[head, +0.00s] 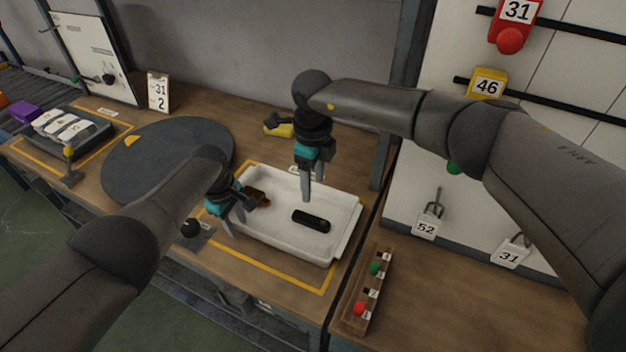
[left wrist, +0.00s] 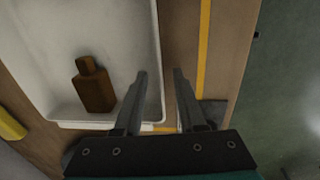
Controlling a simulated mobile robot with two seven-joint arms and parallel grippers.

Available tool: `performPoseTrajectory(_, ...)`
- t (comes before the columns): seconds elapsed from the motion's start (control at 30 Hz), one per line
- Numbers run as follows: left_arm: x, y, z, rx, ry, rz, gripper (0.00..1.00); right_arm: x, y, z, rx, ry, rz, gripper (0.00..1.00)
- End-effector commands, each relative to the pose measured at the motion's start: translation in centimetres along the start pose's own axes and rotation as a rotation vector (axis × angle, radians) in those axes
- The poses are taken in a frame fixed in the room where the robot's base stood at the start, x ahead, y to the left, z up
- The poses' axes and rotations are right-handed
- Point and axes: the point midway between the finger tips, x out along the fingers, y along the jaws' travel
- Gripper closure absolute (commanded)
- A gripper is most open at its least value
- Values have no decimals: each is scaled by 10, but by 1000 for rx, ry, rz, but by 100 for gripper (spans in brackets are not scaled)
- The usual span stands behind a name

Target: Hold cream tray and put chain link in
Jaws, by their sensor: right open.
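The cream tray (head: 275,228) lies on the wooden table inside a yellow outline. A black oblong piece (head: 311,220) lies on its floor; I cannot tell whether it is the chain link. A brown bottle-shaped piece (head: 257,197) lies at the tray's back left and shows in the left wrist view (left wrist: 94,88). My left gripper (head: 229,228) is open at the tray's left side. In the left wrist view, its fingers (left wrist: 160,73) are apart on either side of the tray's wall (left wrist: 157,45). My right gripper (head: 306,194) is open and empty above the tray, behind the black piece.
A round dark grey disc (head: 165,155) lies left of the tray. A yellow-and-black item (head: 279,128) lies behind it. A strip with red and green buttons (head: 367,290) is at the right. A dark tray of white pieces (head: 92,137) stands far left. A pegboard rises at the right.

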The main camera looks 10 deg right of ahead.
Motion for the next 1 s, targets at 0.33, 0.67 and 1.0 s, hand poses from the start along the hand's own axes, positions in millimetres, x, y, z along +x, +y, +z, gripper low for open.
performPoseTrajectory(0.33, -20, -1, 0, 1, 3, 1, 60, 0, 0, 0, 0, 0, 0, 36)
performPoseTrajectory(0.67, -58, 0, -1, 1, 4, 3, 60, 0, 0, 0, 0, 0, 0, 36)
performPoseTrajectory(1.0, -104, 0, 0, 0, 4, 1, 60, 0, 0, 0, 0, 0, 0, 36)
